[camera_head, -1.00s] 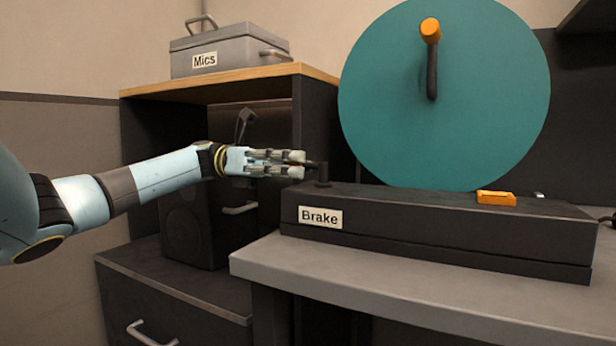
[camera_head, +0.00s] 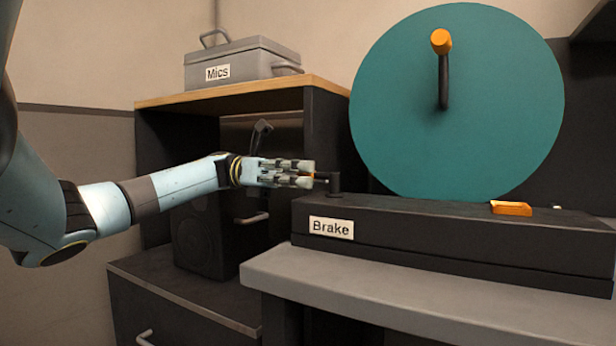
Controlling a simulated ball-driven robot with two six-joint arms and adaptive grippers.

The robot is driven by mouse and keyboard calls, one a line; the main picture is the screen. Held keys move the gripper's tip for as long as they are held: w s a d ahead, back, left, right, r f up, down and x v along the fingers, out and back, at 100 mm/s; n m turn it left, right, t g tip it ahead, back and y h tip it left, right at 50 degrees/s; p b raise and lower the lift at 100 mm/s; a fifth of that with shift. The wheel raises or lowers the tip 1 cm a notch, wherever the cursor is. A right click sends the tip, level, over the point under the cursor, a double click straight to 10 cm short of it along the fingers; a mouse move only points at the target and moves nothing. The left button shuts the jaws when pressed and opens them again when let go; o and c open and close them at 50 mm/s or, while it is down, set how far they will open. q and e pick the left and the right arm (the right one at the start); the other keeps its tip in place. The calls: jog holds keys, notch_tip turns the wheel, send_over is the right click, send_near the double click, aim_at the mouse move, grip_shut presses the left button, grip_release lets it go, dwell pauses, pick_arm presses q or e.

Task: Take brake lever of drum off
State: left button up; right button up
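The teal drum (camera_head: 455,140) stands upright behind a long dark box with a "Brake" label (camera_head: 331,228). The brake lever (camera_head: 325,178) is at the box's left end: a short black post with an arm pointing left. My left gripper (camera_head: 312,174) reaches in level from the left. Its two fingers are close together around the lever's outer end, and a little orange shows between the fingertips. The rest of that end is hidden by the fingers. My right gripper is not in view.
An orange-knobbed crank (camera_head: 442,70) sticks out of the drum's face. An orange piece (camera_head: 511,208) sits on top of the box at the right. A grey "Mics" case (camera_head: 243,66) rests on the wood-topped shelf. The grey bench top (camera_head: 420,297) is clear in front.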

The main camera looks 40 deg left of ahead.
pick_arm(q)
jog(key=shift+a, duration=0.2)
jog(key=v, duration=1.2)
jog(key=shift+s, duration=0.15)
jog(key=shift+d, duration=0.15)
